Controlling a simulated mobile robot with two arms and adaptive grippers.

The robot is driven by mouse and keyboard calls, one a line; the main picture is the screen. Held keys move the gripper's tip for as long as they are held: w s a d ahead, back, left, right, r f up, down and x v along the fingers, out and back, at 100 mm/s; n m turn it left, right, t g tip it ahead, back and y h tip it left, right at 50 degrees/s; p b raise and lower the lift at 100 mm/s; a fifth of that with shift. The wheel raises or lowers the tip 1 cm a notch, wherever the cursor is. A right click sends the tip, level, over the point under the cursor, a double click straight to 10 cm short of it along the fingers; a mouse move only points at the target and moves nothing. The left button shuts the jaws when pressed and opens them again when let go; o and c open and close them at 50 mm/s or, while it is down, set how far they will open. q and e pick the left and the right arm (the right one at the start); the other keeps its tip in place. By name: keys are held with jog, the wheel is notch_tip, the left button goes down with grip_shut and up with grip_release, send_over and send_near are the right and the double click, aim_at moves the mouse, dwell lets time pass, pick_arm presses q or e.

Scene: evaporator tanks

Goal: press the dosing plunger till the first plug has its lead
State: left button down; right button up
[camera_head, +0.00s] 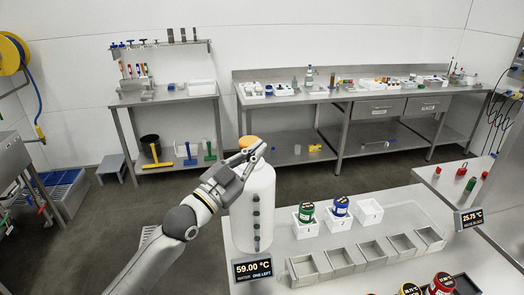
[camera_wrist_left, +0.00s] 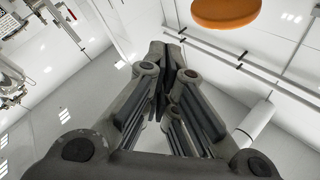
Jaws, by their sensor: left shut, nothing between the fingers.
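A tall white tank (camera_head: 258,205) stands on the near steel bench, with an orange round cap (camera_head: 248,141) at its top that looks like the dosing plunger. In the left wrist view the orange disc (camera_wrist_left: 226,12) is at the top edge, partly cut off. My left gripper (camera_head: 260,149) is shut and empty at the tank's top, just right of the cap in the head view. Its closed fingers (camera_wrist_left: 168,50) are apart from the disc in the wrist view. My right gripper is not in view. I cannot tell which thing is the first plug.
Several small metal trays (camera_head: 341,259) line the near bench. A green-topped jar (camera_head: 306,212) and a blue-topped jar (camera_head: 341,206) stand in white holders. Red and yellow jars (camera_head: 441,285) are at the bottom right.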

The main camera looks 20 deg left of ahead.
pick_arm(q)
jog(key=a+b+v, duration=0.1)
jog(key=b+v, duration=0.1)
jog(key=v, duration=0.4)
jog(key=shift+f, duration=0.25)
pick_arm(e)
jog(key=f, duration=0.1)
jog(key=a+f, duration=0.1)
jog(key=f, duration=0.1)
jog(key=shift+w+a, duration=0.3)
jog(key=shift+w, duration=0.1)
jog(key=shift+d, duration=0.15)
pick_arm(q)
jog(key=shift+s, duration=0.1)
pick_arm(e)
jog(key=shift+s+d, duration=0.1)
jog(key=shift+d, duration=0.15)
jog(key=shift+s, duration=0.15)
